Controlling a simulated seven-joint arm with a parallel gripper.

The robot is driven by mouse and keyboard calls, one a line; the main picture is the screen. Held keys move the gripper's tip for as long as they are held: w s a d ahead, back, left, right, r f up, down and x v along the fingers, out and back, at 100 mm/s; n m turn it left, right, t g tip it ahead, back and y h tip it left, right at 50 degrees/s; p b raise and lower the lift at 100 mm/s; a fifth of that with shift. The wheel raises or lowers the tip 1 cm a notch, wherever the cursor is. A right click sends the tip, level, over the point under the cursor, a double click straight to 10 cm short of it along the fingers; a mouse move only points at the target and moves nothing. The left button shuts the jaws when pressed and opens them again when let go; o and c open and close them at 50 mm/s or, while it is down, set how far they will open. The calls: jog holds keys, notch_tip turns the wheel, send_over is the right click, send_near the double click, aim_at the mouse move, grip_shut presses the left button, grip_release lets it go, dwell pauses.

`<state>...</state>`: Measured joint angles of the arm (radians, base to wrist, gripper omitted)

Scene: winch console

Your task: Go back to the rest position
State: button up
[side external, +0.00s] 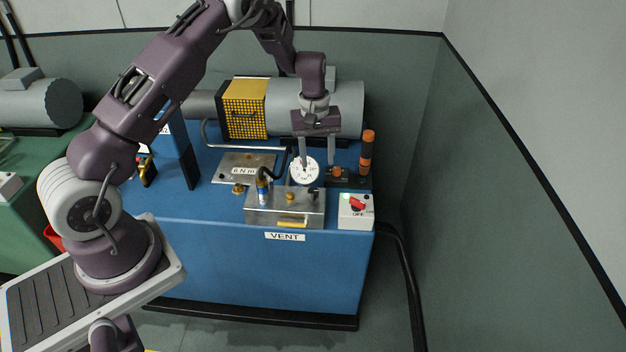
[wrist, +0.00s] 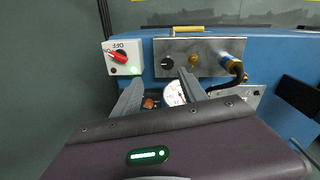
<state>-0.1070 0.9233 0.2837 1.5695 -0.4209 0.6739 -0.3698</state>
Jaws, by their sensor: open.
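My gripper (side external: 318,155) is open and empty. In the side external view it hangs fingers down over the blue console (side external: 270,258), just behind the white round gauge (side external: 304,170). In the wrist view the two fingers of my gripper (wrist: 160,82) are spread apart. The gauge (wrist: 174,93) shows between them, close to one finger and partly hidden. I cannot tell whether a finger touches it.
A steel block (side external: 285,208) with a yellow handle (side external: 292,223) sits at the console's front. A white switch box (side external: 356,210) has a red knob. An orange-black post (side external: 366,152) stands at right. A grey motor (side external: 345,108) lies behind. A wall closes the right side.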

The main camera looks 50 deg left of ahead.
jog(key=s+d+r+m+t, duration=0.1)
jog(key=s+d+r, duration=0.2)
jog(key=r, duration=0.4)
jog(key=s+d+r+m, duration=0.2)
jog(key=s+d+r, duration=0.15)
jog(key=r, duration=0.35)
jog(key=s+d+r+m+t, duration=0.1)
jog(key=s+d+r, duration=0.15)
jog(key=r, duration=0.45)
jog(key=s+d+r+m+t, duration=0.1)
jog(key=s+r+m, duration=0.1)
jog(key=s, duration=1)
jog(key=s+d+r+m+t, duration=0.2)
jog(key=s+m, duration=0.3)
jog(key=s, duration=0.6)
jog(key=shift+s+d+r, duration=0.3)
jog(key=shift+s+r, duration=0.05)
jog(key=shift+r, duration=0.2)
